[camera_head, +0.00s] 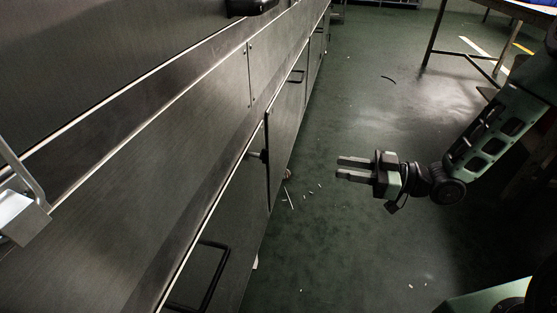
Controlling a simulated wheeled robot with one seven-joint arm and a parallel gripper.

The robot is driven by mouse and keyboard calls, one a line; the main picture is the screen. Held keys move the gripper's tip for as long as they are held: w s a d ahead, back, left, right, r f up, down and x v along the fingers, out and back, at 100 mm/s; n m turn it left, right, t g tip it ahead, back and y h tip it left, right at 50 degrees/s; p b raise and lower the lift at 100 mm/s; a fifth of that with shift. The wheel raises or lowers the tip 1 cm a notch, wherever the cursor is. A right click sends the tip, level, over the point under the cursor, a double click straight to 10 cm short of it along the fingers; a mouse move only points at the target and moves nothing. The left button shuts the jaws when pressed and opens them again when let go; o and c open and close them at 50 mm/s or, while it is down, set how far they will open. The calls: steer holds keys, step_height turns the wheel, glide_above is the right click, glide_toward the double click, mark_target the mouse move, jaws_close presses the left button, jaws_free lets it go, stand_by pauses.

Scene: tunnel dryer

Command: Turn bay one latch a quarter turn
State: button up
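A small dark knob-like latch (257,155) sticks out at the top edge of the lower panels of the long dark dryer (150,140). I cannot tell for certain that it is the bay one latch, nor which way it is turned. My gripper (341,168) is to the right of it, over the floor, apart from the dryer. Its two fingers point left towards the dryer, with a gap between them and nothing in it.
Black bar handles (207,277) sit on the lower panels. A panel (286,135) seems to stand out from the dryer's face. Small debris (290,198) lies on the green floor, otherwise clear between dryer and arm. A table (480,15) stands at the back right.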

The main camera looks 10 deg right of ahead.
steer(key=b+x, duration=0.6)
steer(key=x, duration=1.1)
steer(key=shift+a+r, duration=0.1)
steer(key=shift+a, duration=0.05)
jaws_close()
